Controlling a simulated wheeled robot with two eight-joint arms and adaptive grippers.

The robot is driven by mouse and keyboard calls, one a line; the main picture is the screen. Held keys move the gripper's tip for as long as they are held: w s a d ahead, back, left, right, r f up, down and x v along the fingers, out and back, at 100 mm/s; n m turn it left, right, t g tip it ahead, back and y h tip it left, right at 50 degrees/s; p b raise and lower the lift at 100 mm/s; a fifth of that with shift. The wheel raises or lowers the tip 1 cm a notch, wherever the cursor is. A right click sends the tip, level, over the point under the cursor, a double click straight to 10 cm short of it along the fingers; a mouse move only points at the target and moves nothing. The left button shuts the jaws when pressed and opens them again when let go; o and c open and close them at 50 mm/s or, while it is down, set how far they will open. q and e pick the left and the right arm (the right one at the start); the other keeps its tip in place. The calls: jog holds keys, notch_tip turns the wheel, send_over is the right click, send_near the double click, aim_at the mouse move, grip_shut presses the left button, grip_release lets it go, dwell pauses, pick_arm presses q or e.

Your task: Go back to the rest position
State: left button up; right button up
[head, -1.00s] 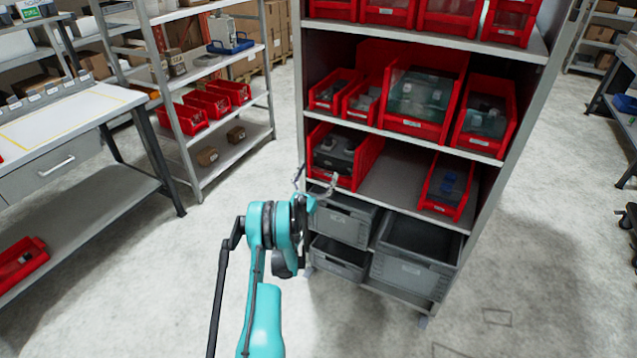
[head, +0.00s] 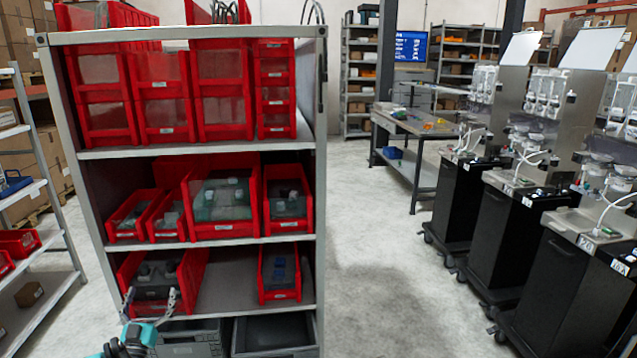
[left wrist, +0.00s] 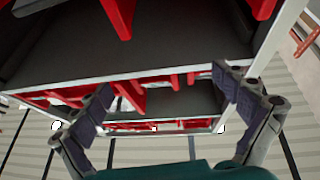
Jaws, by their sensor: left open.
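My left gripper (head: 150,308) is at the lower left of the head view, in front of the lower shelf of the grey rack. In the left wrist view its two fingers (left wrist: 165,105) are spread wide with nothing between them. Behind it in the head view is a red bin (head: 190,275) with dark grey items (head: 158,272) in it. I cannot tell whether the gripper touches the bin. My right gripper is not in view.
The grey rack (head: 185,154) holds several red bins, with grey crates (head: 275,335) at the bottom. Black dispenser carts (head: 465,205) stand in a row at the right. A workbench (head: 410,125) stands behind. The floor between rack and carts (head: 375,270) is clear.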

pick_arm(q)
jog(key=w+d+r+m+g+h, duration=0.2)
jog(key=d+r+h, duration=0.15)
jog(key=d, duration=0.45)
jog(key=w+d+r+m+g+h, duration=0.1)
jog(key=w+d+r+h, duration=0.2)
jog(key=d, duration=0.5)
jog(key=s+d+r+m+g+h, duration=0.1)
jog(key=s+d+g, duration=0.25)
jog(key=d, duration=0.55)
jog(key=s+d+r+m+g+h, duration=0.1)
jog(key=s+d+r+g+h, duration=0.15)
jog(key=s+d, duration=0.4)
jog(key=s+d+f+g+y, duration=0.1)
jog(key=s+d+f+g, duration=0.15)
jog(key=s+d, duration=0.35)
jog(key=s+f+n+g+y, duration=0.1)
jog(key=s+f+g+y, duration=0.1)
jog(key=s, duration=0.8)
jog(key=s+f+n+g+y, duration=0.2)
jog(key=s+f+y, duration=0.2)
jog(key=s, duration=0.7)
jog(key=shift+s+d+f+n+g, duration=0.25)
jog(key=shift+s+f+n+g, duration=0.1)
jog(key=shift+f, duration=0.45)
